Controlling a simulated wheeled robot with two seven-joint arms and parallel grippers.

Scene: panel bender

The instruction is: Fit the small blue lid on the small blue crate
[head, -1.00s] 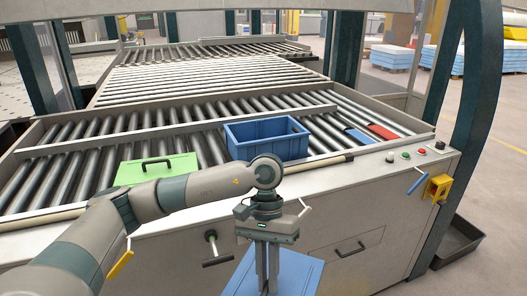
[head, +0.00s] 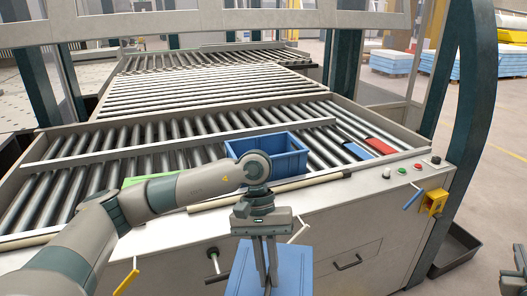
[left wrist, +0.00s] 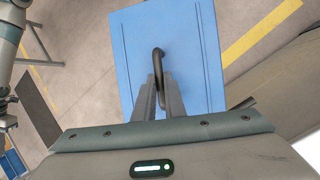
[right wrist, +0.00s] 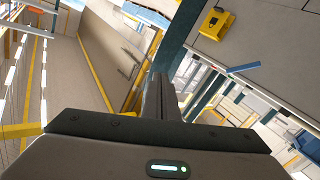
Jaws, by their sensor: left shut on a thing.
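My left gripper (head: 266,284) is shut on the handle of a flat blue lid (head: 298,268), in front of the bender's front panel. In the left wrist view the lid (left wrist: 195,50) hangs beyond the fingers, its dark handle (left wrist: 158,62) between them. The open blue crate (head: 283,150) stands on the rollers near the front rail, behind my left wrist, which covers part of its front. The lid is apart from the crate, lower and nearer to me. My right gripper (right wrist: 162,98) has its fingers together and empty; part of it shows at the head view's right edge (head: 514,280).
A green lid (head: 145,180) on the rollers is mostly hidden by my left arm. Blue (head: 357,151) and red (head: 382,145) flat pieces lie right of the crate. The front panel has buttons (head: 402,171), a yellow fixture (head: 433,203) and protruding handles. A dark tray (head: 455,250) is on the floor.

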